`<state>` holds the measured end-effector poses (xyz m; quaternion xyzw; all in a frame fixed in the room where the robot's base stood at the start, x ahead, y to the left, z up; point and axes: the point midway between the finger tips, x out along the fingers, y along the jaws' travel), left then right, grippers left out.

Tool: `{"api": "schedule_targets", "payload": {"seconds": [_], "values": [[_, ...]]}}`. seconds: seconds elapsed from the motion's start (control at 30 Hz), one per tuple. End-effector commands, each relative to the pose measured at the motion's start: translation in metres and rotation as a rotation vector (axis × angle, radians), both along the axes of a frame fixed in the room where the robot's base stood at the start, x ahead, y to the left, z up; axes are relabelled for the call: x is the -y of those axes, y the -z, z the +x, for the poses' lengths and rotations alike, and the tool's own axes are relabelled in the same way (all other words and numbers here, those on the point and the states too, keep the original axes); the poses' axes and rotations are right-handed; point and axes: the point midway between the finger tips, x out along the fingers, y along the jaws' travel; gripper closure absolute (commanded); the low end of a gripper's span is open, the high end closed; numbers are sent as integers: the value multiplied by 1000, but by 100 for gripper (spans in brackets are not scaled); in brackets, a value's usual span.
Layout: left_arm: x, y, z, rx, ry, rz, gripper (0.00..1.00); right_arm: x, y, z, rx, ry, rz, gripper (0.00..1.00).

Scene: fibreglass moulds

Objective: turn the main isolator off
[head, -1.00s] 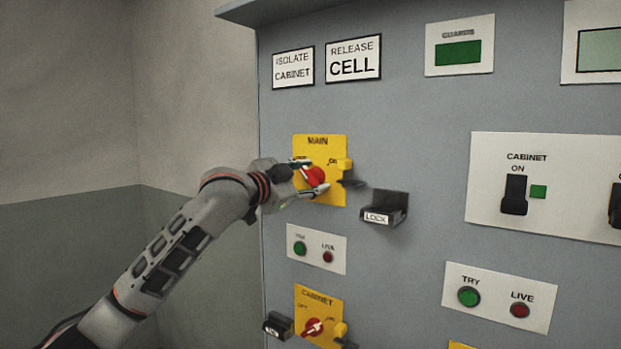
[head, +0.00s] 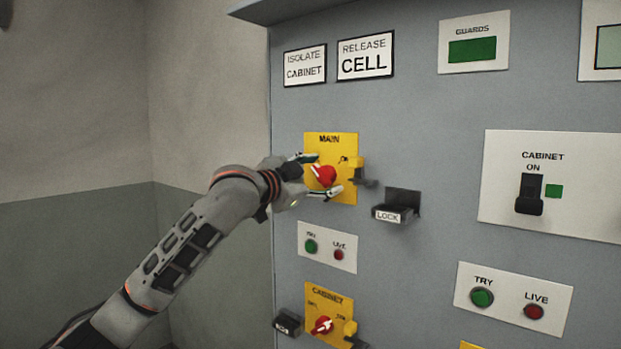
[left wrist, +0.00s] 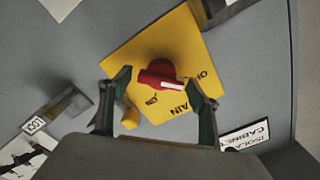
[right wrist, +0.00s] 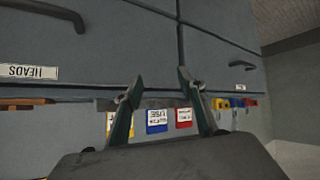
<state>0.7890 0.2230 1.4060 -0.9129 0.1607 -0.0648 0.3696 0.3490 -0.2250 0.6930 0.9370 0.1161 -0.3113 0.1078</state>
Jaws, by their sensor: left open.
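The main isolator is a yellow plate (head: 347,190) marked MAIN with a red rotary knob (head: 324,175). ON is printed at its upper right; the OFF mark is hidden in the head view. My left gripper (head: 321,176) is open, with one finger above the knob and one below it. In the left wrist view the red knob (left wrist: 157,73) sits between the spread fingers (left wrist: 160,84), its white line running roughly sideways. I cannot tell whether the fingers touch it. My right gripper (right wrist: 160,78) is open and empty, before grey drawers, away from the isolator.
A yellow tab (head: 355,168) sits on the plate's right edge, with a dark LOCK holder (head: 398,208) beside it. Below are a TRY/LIVE plate (head: 328,248) and the cabinet isolator (head: 325,310). Coloured tags (right wrist: 157,120) hang behind my right gripper.

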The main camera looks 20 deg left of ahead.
Motion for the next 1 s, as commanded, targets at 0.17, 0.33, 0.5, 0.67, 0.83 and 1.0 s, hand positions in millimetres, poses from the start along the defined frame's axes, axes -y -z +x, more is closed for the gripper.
{"api": "schedule_targets", "payload": {"seconds": [0.17,0.33,0.5,0.67,0.83,1.0], "values": [[-9,1,-23,1,-1,4,38,-1,-1,1,3,1,2,60],[-21,0,-56,2,-1,4,38,-1,-2,2,4,1,4,60],[-32,0,-86,2,-1,4,38,-2,-2,2,4,2,5,60],[-37,0,-103,0,0,1,38,-2,-2,2,4,3,4,60],[-40,0,-109,0,1,-1,38,-2,-2,2,5,2,4,60],[-39,0,-109,0,1,-1,38,-2,-2,2,5,2,4,60]]}}
